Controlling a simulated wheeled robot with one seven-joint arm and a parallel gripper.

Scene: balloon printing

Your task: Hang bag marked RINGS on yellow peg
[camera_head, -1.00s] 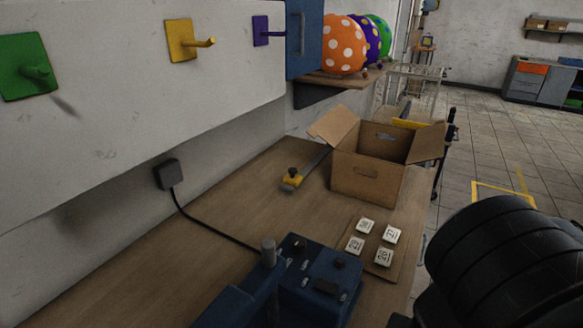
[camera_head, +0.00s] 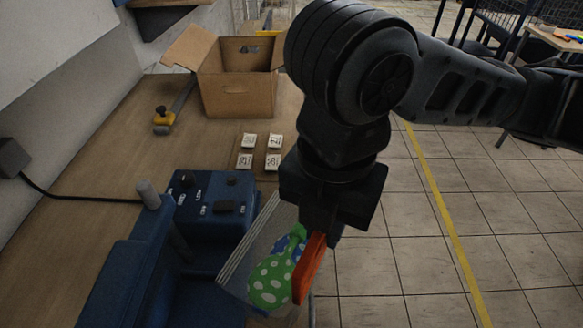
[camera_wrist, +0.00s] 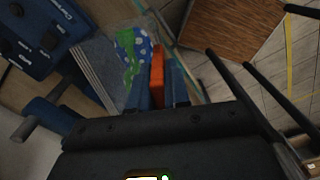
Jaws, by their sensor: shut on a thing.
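My gripper (camera_head: 318,235) points down at the front right of the bench, beside the blue machine. It is shut on a flat orange piece (camera_head: 310,268), also seen between the fingers in the wrist view (camera_wrist: 157,75). I cannot tell whether this piece belongs to a bag, and no RINGS marking is readable. The yellow peg is outside the current views.
The blue machine (camera_head: 205,205) with knobs stands close left of my gripper. Several white labelled tiles (camera_head: 259,153) lie behind it. An open cardboard box (camera_head: 237,92) and a yellow-handled tool (camera_head: 163,120) are farther back. Open tiled floor lies right of the bench.

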